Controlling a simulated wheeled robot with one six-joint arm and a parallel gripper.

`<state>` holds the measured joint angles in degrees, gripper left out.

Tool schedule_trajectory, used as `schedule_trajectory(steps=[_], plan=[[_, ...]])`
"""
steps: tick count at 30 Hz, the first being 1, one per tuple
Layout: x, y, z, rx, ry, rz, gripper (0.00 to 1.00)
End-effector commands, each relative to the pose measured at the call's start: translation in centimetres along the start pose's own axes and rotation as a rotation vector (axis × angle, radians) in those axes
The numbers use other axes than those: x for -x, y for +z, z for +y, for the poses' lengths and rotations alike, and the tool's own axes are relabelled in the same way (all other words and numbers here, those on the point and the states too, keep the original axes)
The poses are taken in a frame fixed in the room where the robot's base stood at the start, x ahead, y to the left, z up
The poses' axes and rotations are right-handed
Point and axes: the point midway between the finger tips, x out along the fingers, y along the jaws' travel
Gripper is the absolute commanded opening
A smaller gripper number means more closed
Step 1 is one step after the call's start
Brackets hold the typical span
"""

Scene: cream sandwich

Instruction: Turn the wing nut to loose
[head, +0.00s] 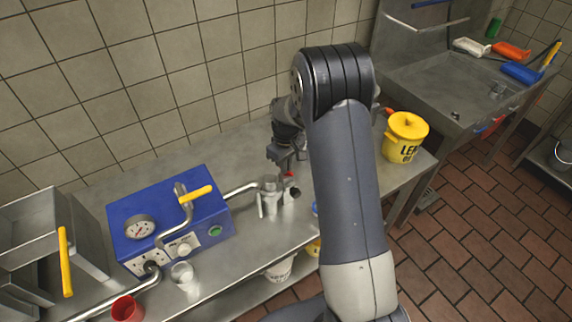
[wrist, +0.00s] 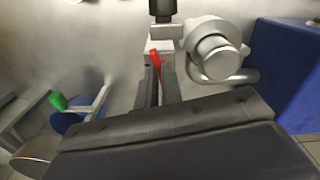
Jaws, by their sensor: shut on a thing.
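The wing nut appears to be the small red piece (wrist: 155,59) seen between my fingers in the wrist view; its lower part is hidden by them. My gripper (wrist: 158,88) is shut on it, with the two dark fingers close together. A pale metal block and a black part sit just beyond it. A silver round fitting (wrist: 215,52) stands right beside it. In the head view my gripper (head: 286,166) reaches down over the metal fitting (head: 270,196) at the end of the pipe, and a little red (head: 294,190) shows there. My arm hides part of this area.
A blue box (head: 218,222) with a gauge (head: 140,227) and a yellow-handled lever (head: 196,193) stands left on the steel bench (head: 150,175). A white cup (head: 184,275) and red cup (head: 127,309) are in front. A yellow bucket (head: 404,137) stands at the right end.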

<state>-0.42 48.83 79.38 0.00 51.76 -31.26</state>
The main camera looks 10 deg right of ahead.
Motion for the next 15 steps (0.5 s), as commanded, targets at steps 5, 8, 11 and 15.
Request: schedule_trajectory(steps=[5,8,11,15], plan=[[-0.02,0.02,0.00,0.000,0.000,0.000,0.00],[-0.04,0.02,0.00,0.004,0.000,-0.001,0.00],[-0.09,0.02,0.00,0.018,0.000,0.000,0.00],[-0.18,0.02,0.00,0.068,0.000,-0.001,0.00]])
